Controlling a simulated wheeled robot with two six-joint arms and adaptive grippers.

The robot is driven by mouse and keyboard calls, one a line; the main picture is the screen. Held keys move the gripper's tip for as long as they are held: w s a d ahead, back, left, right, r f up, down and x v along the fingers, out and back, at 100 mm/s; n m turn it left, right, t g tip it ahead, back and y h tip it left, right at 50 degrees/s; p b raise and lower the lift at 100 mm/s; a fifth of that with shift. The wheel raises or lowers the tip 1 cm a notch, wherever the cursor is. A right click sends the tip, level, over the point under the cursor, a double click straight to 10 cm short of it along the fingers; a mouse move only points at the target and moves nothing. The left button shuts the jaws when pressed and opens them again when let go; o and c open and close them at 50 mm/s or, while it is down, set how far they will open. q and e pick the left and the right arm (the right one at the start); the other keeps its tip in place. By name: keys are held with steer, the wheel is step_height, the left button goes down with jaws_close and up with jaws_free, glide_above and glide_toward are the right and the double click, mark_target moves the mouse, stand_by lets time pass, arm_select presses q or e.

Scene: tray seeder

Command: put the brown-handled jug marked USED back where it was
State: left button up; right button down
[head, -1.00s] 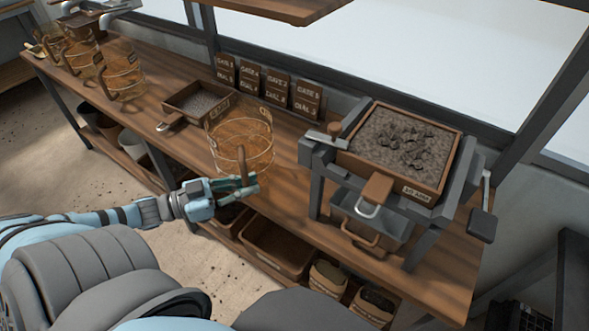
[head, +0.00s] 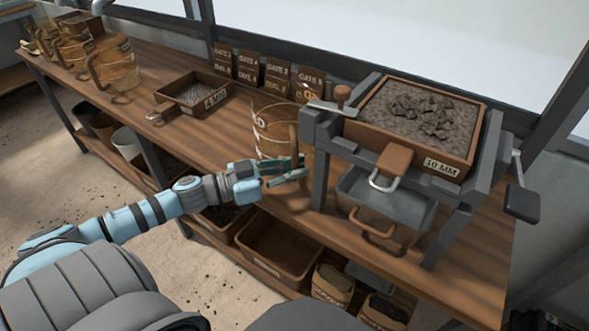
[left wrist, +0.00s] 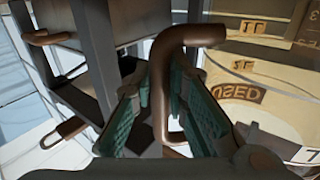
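The jug marked USED (head: 271,117) is clear amber with a brown handle (head: 293,139). It is upright at the bench's middle, just left of the sieve stand; I cannot tell whether its base touches the bench. In the left wrist view its label (left wrist: 238,92) reads upside down, and the brown handle (left wrist: 168,105) runs between my finger pads. My left gripper (head: 290,170) is shut on that handle, its fingertips close against both sides. My right gripper is not in view.
A sieve stand (head: 318,165) bears a soil-filled sieve marked 10 MM (head: 440,165), with a grey bin (head: 385,205) below. A 4 MM sieve (head: 214,98) lies left of the jug. Other jugs (head: 117,70) stand far left. Dial cards (head: 250,66) line the back.

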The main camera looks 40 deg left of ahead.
arm_select(q)
steer(key=o, duration=0.3)
steer(key=shift+r, duration=0.15)
steer(key=p+v, duration=0.2)
steer(key=p, duration=0.1)
steer(key=r+p+v, duration=0.1)
steer(key=p+v, duration=0.2)
steer(key=shift+s+a, duration=0.1)
steer(key=shift+a, duration=0.05)
steer(key=p+v, duration=0.1)
steer(key=v, duration=0.3)
steer(key=f+p+v, duration=0.1)
steer(key=v, duration=0.1)
steer(key=shift+s+a+p, duration=0.2)
steer(key=shift+s+p, duration=0.1)
steer(key=shift+p, duration=0.05)
